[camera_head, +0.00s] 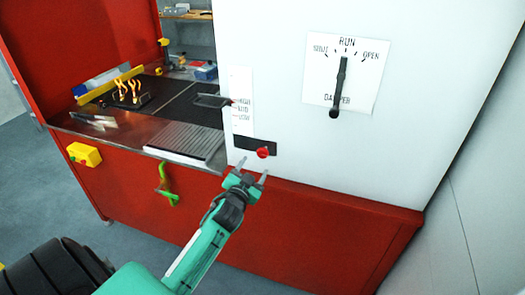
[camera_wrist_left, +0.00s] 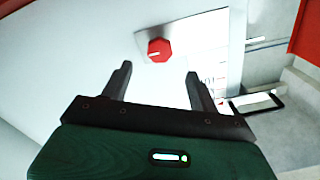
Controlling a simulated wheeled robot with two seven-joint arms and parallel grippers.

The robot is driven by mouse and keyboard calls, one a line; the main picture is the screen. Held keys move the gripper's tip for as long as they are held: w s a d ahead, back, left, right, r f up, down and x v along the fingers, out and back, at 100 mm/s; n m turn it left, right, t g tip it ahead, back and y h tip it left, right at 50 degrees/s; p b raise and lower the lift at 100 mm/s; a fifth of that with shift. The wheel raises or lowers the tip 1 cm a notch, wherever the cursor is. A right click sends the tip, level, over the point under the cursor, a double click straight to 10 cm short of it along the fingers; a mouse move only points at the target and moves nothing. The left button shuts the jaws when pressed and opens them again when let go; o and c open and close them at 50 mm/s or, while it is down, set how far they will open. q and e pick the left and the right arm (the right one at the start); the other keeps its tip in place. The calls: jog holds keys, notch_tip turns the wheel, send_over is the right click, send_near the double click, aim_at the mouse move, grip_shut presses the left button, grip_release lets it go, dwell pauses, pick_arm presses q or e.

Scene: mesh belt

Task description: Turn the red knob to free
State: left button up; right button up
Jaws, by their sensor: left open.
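The red knob (camera_head: 263,152) sits on a dark plate (camera_head: 250,144) low on the white panel in the head view. In the left wrist view the knob (camera_wrist_left: 160,50) is a faceted red knob with a pale mark on its face, on a grey plate beyond the fingertips. My left gripper (camera_head: 253,170) is open just below the knob, its two fingers apart and empty. In the left wrist view the fingers (camera_wrist_left: 160,70) point toward the knob, apart from it. The lettering at the knob is too small to read. My right gripper is not in view.
A red cabinet (camera_head: 310,230) lies below, with a green handle (camera_head: 165,185) and a yellow box (camera_head: 84,154).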

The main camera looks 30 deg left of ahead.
aim_at(262, 154)
pick_arm(q)
jog(key=p+x, duration=0.2)
jog(key=x, duration=0.6)
jog(key=shift+d, duration=0.1)
jog(key=shift+w, duration=0.55)
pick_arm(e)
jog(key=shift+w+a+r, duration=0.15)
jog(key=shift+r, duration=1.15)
pick_arm(q)
jog(key=c, duration=1)
